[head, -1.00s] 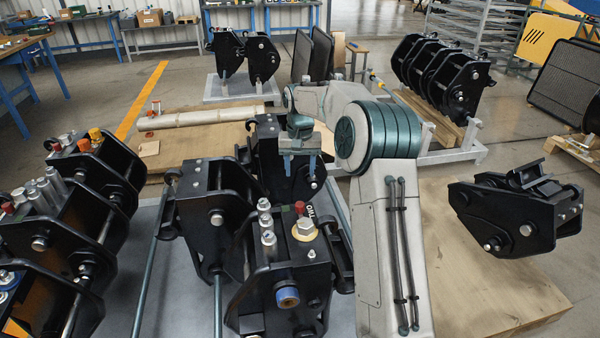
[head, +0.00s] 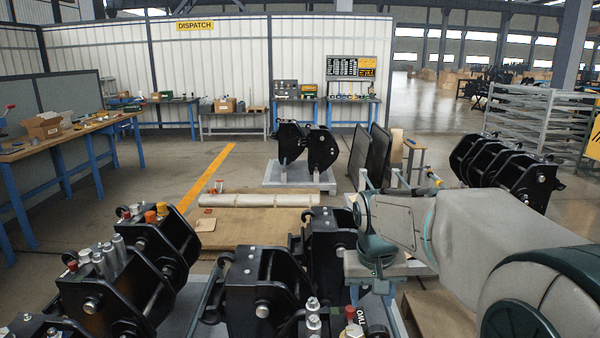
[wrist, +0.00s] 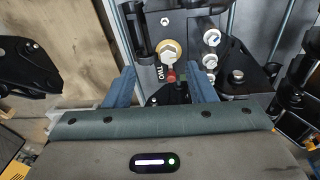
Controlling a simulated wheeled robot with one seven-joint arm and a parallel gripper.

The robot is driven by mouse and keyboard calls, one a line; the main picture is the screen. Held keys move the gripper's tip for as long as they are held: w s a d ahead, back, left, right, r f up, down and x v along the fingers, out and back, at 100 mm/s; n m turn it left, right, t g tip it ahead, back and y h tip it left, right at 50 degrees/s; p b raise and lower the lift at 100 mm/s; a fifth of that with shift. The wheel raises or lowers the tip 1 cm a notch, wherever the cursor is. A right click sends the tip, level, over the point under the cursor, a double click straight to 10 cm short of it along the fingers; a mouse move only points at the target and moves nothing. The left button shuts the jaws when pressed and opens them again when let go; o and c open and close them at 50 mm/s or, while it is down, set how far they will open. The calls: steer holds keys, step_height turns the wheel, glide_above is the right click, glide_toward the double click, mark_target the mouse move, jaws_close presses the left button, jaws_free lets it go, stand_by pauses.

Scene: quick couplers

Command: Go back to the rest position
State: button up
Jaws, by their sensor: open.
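My gripper (head: 371,296) is at the right of centre in the head view, pointing down over the black quick couplers, with my arm reaching in from the right. In the wrist view its two blue fingers (wrist: 162,88) are spread apart with nothing held between them. Below and beyond them is a black coupler (wrist: 185,25) with a gold-ringed fitting, a red cap and several silver fittings. In the head view that coupler (head: 314,327) is mostly cut off by the bottom edge. Another black coupler (head: 262,290) stands just left of the gripper.
More couplers with silver, red and orange fittings (head: 130,265) stand at the left. A row of couplers (head: 505,170) is at the right rear, and a pair (head: 305,147) stands on a pallet behind. Workbenches (head: 75,132) line the back left.

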steer(key=s+f+t, duration=0.1)
steer(key=s+f, duration=0.1)
steer(key=s, duration=1.4)
steer(key=shift+s+d+f+y+p, duration=0.15)
steer(key=shift+s+d+y+p, duration=0.15)
steer(key=shift+s+y+p, duration=0.15)
